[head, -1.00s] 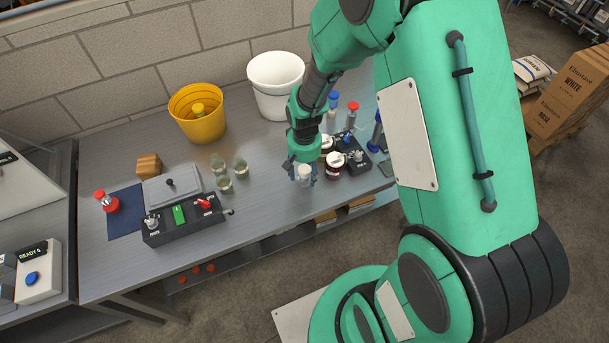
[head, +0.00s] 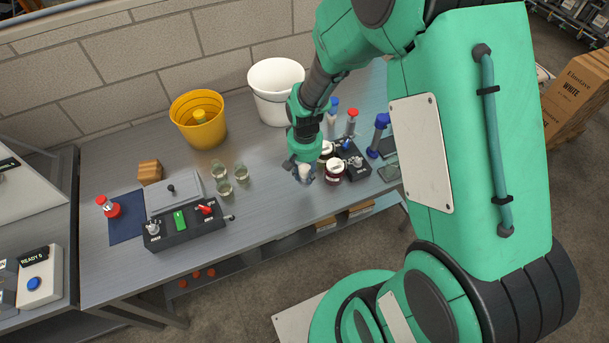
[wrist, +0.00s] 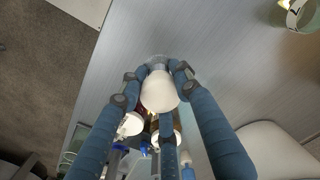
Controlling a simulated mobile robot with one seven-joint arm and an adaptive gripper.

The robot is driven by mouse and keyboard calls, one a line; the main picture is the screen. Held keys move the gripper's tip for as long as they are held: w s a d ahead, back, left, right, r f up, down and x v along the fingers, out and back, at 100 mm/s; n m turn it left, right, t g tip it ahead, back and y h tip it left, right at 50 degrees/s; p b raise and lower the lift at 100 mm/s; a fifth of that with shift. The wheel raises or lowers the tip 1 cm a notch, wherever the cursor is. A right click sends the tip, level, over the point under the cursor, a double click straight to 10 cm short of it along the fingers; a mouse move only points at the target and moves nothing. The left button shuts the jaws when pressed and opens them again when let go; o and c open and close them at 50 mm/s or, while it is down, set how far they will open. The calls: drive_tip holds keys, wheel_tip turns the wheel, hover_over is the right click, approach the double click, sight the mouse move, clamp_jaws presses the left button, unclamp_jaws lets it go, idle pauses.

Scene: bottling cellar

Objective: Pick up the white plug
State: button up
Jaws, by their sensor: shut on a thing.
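The white plug (wrist: 159,92) is a smooth, rounded white piece held between the blue fingers of my gripper (wrist: 158,72) in the wrist view. In the head view the plug (head: 304,171) shows between the fingertips of my gripper (head: 302,174), over the front part of the bench. My gripper is shut on the plug. Whether the plug touches the bench top is hard to tell.
White-lidded dark jars (head: 336,172) stand close to the right of my gripper, beside a dark switch box (head: 352,155). Several glasses (head: 240,172) stand to the left. A yellow bucket (head: 188,138) and a white bucket (head: 263,103) stand behind. The bench's front edge is near.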

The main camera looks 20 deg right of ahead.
drive_tip(key=s+a+r+p, duration=0.1)
drive_tip(key=s, duration=1.4)
drive_tip(key=shift+s+p, duration=0.35)
drive_tip(key=shift+p, duration=0.05)
